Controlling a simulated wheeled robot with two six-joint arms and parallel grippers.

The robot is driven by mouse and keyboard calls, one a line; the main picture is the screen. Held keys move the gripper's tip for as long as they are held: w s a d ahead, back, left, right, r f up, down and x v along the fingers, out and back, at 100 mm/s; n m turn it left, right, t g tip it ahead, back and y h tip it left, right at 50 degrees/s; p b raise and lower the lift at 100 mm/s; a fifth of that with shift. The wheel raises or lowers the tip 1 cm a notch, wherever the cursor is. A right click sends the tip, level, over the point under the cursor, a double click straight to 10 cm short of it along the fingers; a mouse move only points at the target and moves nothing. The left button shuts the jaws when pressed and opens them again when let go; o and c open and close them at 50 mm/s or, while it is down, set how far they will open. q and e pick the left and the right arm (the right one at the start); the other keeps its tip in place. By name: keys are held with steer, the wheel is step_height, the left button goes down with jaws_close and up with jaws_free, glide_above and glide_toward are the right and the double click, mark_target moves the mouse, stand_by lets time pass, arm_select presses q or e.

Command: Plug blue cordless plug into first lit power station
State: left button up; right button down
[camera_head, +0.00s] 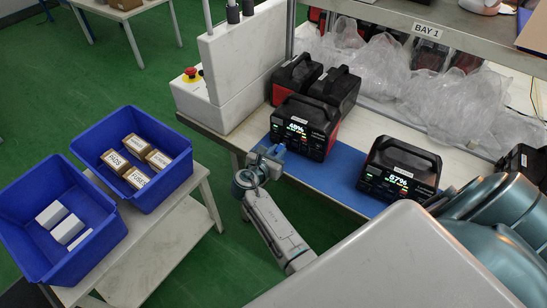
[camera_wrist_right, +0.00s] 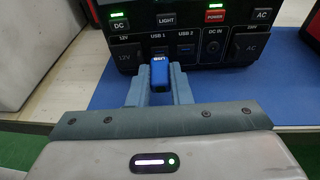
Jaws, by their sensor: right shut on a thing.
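The nearer-left lit power station (camera_head: 303,127) stands on the bench with its screen on, reading what looks like 48%. My right gripper (camera_head: 270,155) is at its front, shut on the blue plug (camera_wrist_right: 160,76). In the right wrist view the fingers hold the plug from both sides, in front of the power station's panel (camera_wrist_right: 205,48) by the USB 1 port. I cannot tell whether the plug's tip is in the port. A second lit power station (camera_head: 400,170) stands to the right, reading about 67%. My left gripper is not in view.
Two more power stations (camera_head: 336,86) stand behind the first. A blue mat (camera_head: 345,180) lies under the fronts. Clear plastic bags (camera_head: 440,95) fill the bench's back. Blue bins (camera_head: 180,178) with boxes stand on a side table at left. A white box with a red button (camera_head: 192,72) is at the bench's left end.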

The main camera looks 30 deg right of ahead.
steer(key=shift+d, duration=0.1)
stand_by(0.3)
steer(key=shift+p, duration=0.45)
steer(key=shift+p, duration=0.3)
stand_by(0.3)
steer(key=shift+w+d, duration=0.1)
steer(key=shift+d, duration=0.05)
stand_by(0.6)
steer(key=shift+w+d, duration=0.2)
steer(key=shift+d, duration=0.2)
steer(key=shift+w+d+p, duration=0.1)
steer(key=shift+d+p, duration=0.1)
steer(key=shift+p, duration=0.15)
stand_by(0.4)
